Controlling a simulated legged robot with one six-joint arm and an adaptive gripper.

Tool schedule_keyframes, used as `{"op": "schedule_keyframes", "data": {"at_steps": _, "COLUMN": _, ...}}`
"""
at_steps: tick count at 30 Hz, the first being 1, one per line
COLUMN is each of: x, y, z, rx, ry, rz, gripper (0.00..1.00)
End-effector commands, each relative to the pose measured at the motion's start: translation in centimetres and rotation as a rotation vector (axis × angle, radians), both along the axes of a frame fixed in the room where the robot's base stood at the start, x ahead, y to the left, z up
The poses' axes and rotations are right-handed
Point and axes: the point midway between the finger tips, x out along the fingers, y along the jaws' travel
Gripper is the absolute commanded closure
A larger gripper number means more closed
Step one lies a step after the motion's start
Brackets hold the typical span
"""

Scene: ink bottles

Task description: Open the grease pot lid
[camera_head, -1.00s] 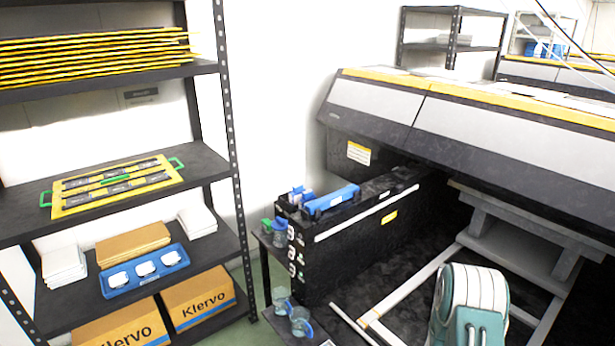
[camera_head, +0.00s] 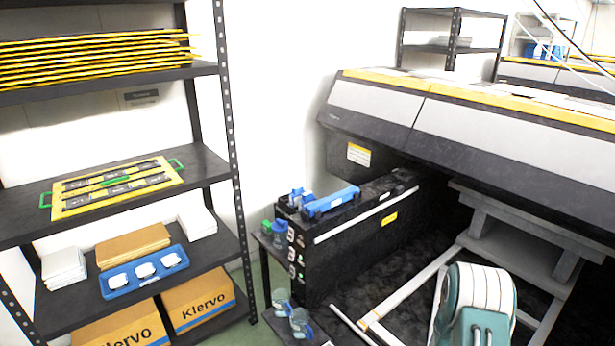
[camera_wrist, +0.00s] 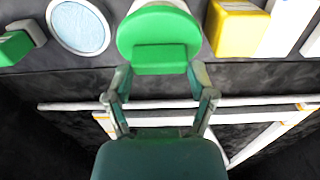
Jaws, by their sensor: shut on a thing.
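A green round lid (camera_wrist: 158,30) with a block-shaped green tab shows at the top middle of the wrist view. Part of a white body, likely the grease pot (camera_wrist: 172,4), shows behind its upper edge. My gripper (camera_wrist: 160,72) is shut on the lid's tab, with one finger on each side. The lid's face is turned toward the wrist camera; whether it is parted from the pot I cannot tell. In the head view the gripper is out of sight, and only my white and teal arm shows at the lower right.
In the wrist view, a pale blue disc with a white rim (camera_wrist: 80,27) is left of the lid and a yellow block (camera_wrist: 236,28) is right. A green block (camera_wrist: 12,47) is far left. The head view shows a shelf rack (camera_head: 215,160) and a large printer (camera_head: 480,130).

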Motion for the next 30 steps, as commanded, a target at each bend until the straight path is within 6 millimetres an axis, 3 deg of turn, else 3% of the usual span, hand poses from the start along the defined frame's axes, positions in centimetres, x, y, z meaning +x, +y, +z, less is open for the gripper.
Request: {"op": "schedule_keyframes", "data": {"at_steps": 30, "x": 0.98, "y": -0.88, "z": 0.68, "rx": -0.002, "ry": -0.008, "rz": 0.001, "gripper": 0.48}}
